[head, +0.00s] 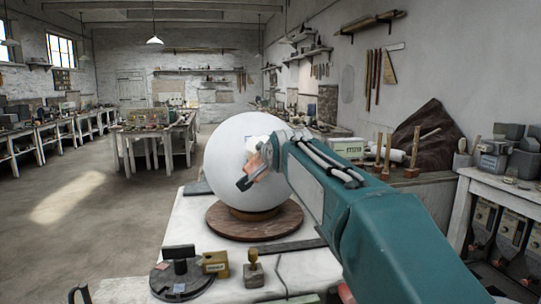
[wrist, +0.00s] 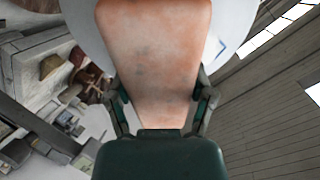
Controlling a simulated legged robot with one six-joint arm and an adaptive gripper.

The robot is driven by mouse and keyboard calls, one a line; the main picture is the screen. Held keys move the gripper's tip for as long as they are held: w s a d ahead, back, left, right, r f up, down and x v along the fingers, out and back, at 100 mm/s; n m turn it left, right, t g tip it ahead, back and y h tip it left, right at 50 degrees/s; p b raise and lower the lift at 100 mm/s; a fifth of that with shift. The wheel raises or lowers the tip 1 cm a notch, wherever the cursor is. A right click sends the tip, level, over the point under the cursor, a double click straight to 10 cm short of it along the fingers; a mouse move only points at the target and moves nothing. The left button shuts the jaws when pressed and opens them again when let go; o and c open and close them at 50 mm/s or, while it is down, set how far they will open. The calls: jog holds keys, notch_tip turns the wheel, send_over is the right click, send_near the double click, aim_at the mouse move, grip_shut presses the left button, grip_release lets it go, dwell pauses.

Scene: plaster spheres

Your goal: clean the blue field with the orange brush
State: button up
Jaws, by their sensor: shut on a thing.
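A large white plaster sphere (head: 228,165) stands on a round wooden base (head: 240,226) on a white table. A small part of the blue field (head: 249,146) shows on the sphere beside my gripper; in the wrist view a blue edge (wrist: 218,50) shows right of the brush. My gripper (head: 252,174) is in front of the sphere's right side, shut on the orange brush (wrist: 155,60). The brush is a faded orange block with grey smudges, filling the upper middle of the wrist view. It hides most of the field, and I cannot tell whether it touches the sphere.
A dark round plate (head: 160,290) with a black-handled tool, a brass block (head: 215,263) and a small knobbed block (head: 253,275) stand at the table's front. Shelves with tools line the right wall; open floor lies left.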

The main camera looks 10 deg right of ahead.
jog(key=shift+s+a+f, duration=0.2)
jog(key=shift+a+f, duration=0.15)
jog(key=shift+a, duration=0.1)
jog(key=shift+w, duration=0.1)
jog(key=shift+w+d+r, duration=0.35)
jog(key=shift+d+r, duration=0.3)
jog(key=shift+d, duration=0.2)
jog(key=shift+w+d+r, duration=0.3)
jog(key=shift+d+r, duration=0.35)
jog(key=shift+d, duration=0.2)
jog(key=shift+s+a+f, duration=0.35)
jog(key=shift+a+f, duration=0.3)
jog(key=shift+a, duration=0.2)
jog(key=shift+s+a+f, duration=0.35)
jog(key=shift+a+f, duration=0.3)
jog(key=shift+a, duration=0.2)
jog(key=shift+w+d+r, duration=0.4)
jog(key=shift+d+r, duration=0.25)
jog(key=shift+d, duration=0.2)
jog(key=shift+w+d+r, duration=0.35)
jog(key=shift+d+r, duration=0.3)
jog(key=shift+d, duration=0.2)
